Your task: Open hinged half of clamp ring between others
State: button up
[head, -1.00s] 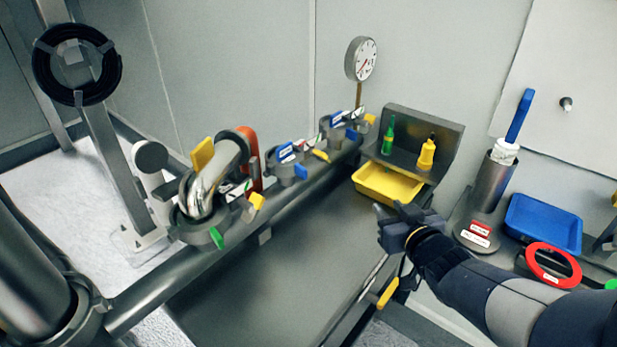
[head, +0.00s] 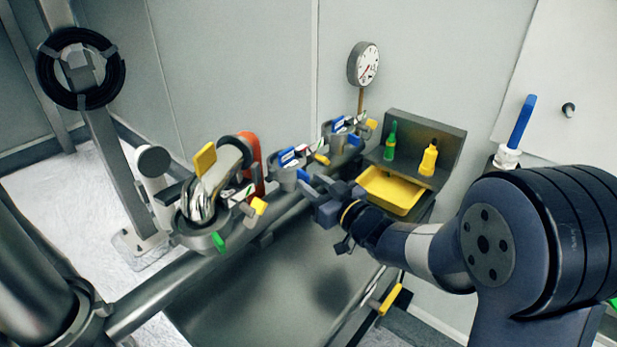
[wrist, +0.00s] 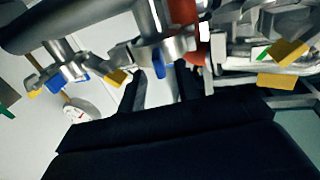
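The middle clamp ring (head: 287,176) is grey with blue tabs and a white-and-blue label. It sits on the pipe rail between the far clamp ring (head: 340,138) and the near clamp ring (head: 200,236). My gripper (head: 312,190) is just right of the middle ring in the head view, partly hiding its right side. In the wrist view the middle ring (wrist: 175,46) is ahead, with its blue tab (wrist: 159,64) hanging between my two fingers (wrist: 162,82). The fingers are apart. I cannot tell whether they touch the tab or whether the hinged half is open.
A yellow tray (head: 392,190) and two small bottles stand right of the rail. A dial gauge (head: 363,63) rises behind the far ring. An orange-red handle (head: 252,160) and a bent metal pipe (head: 213,187) stand near the middle ring. The rail's front side is open.

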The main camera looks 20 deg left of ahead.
jog(key=shift+x, duration=1.1)
grip_shut()
